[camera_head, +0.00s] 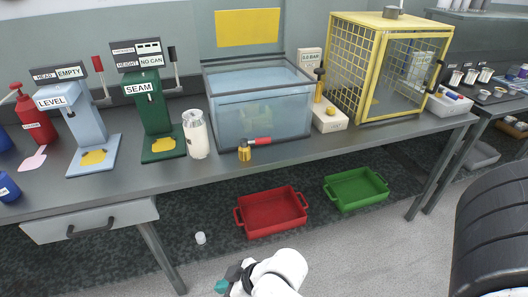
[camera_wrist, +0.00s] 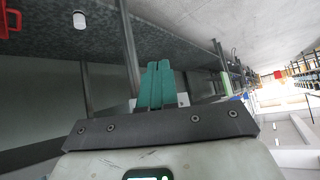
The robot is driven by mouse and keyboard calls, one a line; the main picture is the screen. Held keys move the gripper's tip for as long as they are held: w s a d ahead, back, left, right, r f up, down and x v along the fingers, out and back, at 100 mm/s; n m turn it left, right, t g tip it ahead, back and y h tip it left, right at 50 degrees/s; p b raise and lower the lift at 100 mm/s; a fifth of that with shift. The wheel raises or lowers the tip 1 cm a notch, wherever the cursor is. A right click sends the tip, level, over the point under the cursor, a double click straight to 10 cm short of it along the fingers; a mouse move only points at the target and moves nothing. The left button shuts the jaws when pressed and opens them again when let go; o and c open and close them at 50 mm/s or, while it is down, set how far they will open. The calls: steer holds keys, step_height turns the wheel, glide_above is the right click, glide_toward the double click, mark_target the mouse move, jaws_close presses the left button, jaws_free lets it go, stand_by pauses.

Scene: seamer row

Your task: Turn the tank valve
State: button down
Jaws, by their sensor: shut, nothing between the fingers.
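The tank (camera_head: 262,104) is a clear box of bluish water standing on the bench, with a yellow panel behind it. The tank valve (camera_head: 245,151) is a brass body with a red handle (camera_head: 262,141) at the tank's lower front edge. The handle points to the right, roughly level. My gripper (camera_head: 222,286) is at the bottom of the head view, below and in front of the bench, well apart from the valve. In the wrist view its teal fingers (camera_wrist: 157,85) are together with nothing between them. The valve is not visible in the wrist view.
A white canister (camera_head: 196,135) stands left of the tank, beside the green SEAM machine (camera_head: 150,105). A yellow mesh cage (camera_head: 388,65) stands to the right. Red (camera_head: 271,212) and green (camera_head: 356,188) trays and a small white cup (camera_head: 200,238) lie on the floor. A drawer (camera_head: 92,221) hangs under the bench.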

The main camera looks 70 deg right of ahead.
steer(key=w+d+r+m+t+h+p, duration=0.2)
steer(key=w+d+r+t+h+p, duration=0.1)
steer(key=w+d+r+t, duration=0.3)
steer(key=m+g+h+p, duration=0.4)
steer(key=m+h, duration=0.6)
steer(key=h, duration=0.6)
glide_toward(263, 143)
steer(key=x, duration=0.6)
steer(key=shift+w+d, duration=0.1)
steer(key=shift+d, duration=0.35)
steer(key=shift+w, duration=0.1)
